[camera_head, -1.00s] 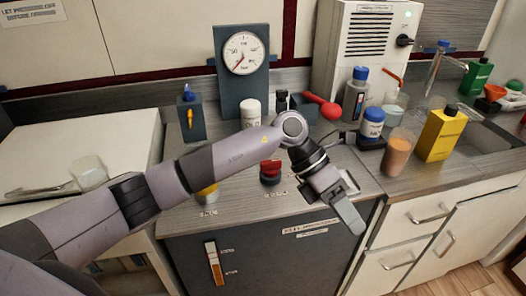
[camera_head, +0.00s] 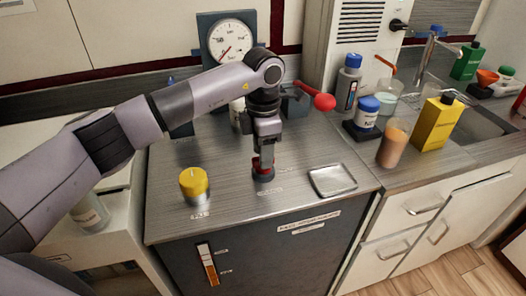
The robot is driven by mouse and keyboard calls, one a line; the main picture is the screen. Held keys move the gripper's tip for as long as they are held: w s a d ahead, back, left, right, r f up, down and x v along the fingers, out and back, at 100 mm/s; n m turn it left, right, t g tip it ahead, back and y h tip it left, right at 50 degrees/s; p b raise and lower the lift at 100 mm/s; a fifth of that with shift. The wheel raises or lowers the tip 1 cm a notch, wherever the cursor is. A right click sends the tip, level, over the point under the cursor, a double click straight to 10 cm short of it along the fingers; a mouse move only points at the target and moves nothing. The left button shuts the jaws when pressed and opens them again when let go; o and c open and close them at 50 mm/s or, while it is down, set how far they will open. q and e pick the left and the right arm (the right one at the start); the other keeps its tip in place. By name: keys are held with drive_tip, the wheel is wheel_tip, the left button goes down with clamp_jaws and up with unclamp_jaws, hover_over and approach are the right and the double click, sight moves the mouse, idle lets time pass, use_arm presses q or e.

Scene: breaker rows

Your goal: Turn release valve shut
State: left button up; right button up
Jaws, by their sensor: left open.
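A red knob (camera_head: 263,174) on a dark round base stands on the grey cabinet top (camera_head: 225,215). The labels beside the knobs are too small to read, so I cannot tell by name which one is the release valve. My left gripper (camera_head: 263,160) points down right at the red knob, its open fingers at the knob's upper part and partly hiding it. Whether they touch it is unclear. My right gripper is out of view.
A pressure gauge (camera_head: 230,40) stands at the back, partly behind my left arm. A shallow metal tray (camera_head: 332,180) lies right of the red knob. An orange-brown cup (camera_head: 393,144), a blue-capped jar (camera_head: 366,113) and a yellow bottle (camera_head: 436,124) stand farther right.

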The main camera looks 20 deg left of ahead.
use_arm(q)
drive_tip(key=shift+f, duration=0.6)
drive_tip(key=shift+c, duration=0.3)
clamp_jaws()
